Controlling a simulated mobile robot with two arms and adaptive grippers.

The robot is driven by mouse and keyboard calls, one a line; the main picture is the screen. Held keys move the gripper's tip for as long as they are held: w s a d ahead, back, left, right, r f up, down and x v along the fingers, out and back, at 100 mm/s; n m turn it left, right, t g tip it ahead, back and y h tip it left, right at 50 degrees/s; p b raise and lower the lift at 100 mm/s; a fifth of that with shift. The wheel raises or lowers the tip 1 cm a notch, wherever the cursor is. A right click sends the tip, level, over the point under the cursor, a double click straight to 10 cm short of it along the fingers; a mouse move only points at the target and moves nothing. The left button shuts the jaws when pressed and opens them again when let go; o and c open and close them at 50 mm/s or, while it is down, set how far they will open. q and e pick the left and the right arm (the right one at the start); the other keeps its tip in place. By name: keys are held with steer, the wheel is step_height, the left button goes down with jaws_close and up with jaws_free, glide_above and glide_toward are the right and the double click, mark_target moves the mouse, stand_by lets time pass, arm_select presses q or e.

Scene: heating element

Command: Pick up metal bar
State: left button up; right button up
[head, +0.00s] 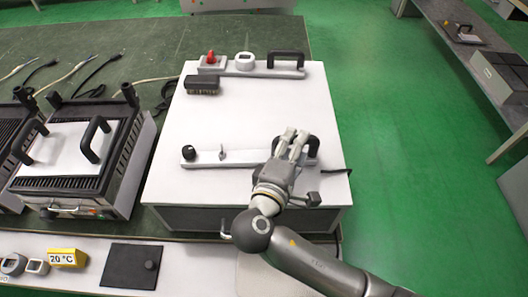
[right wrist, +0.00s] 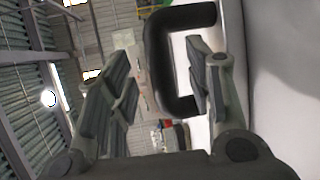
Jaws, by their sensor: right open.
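A light grey metal bar (head: 240,158) lies across the near part of a white box top (head: 235,115). It carries a black knob at its left, a small grey peg and a black handle (head: 312,148) at its right end. My right gripper (head: 294,137) is over the right end of this bar, partly hiding the handle. In the right wrist view my right gripper (right wrist: 165,85) is open, and a black handle (right wrist: 178,18) shows in front of and between its fingers. I cannot tell whether they touch it. My left gripper is not in view.
A second grey bar (head: 268,72) with a red switch and a black handle lies at the back of the box. A black brush-like block (head: 202,84) lies in front of it. A grill (head: 85,150) and cables are to the left.

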steer(key=shift+w+d+f, duration=0.15)
steer(key=shift+w+d, duration=0.1)
steer(key=shift+w, duration=0.35)
jaws_close()
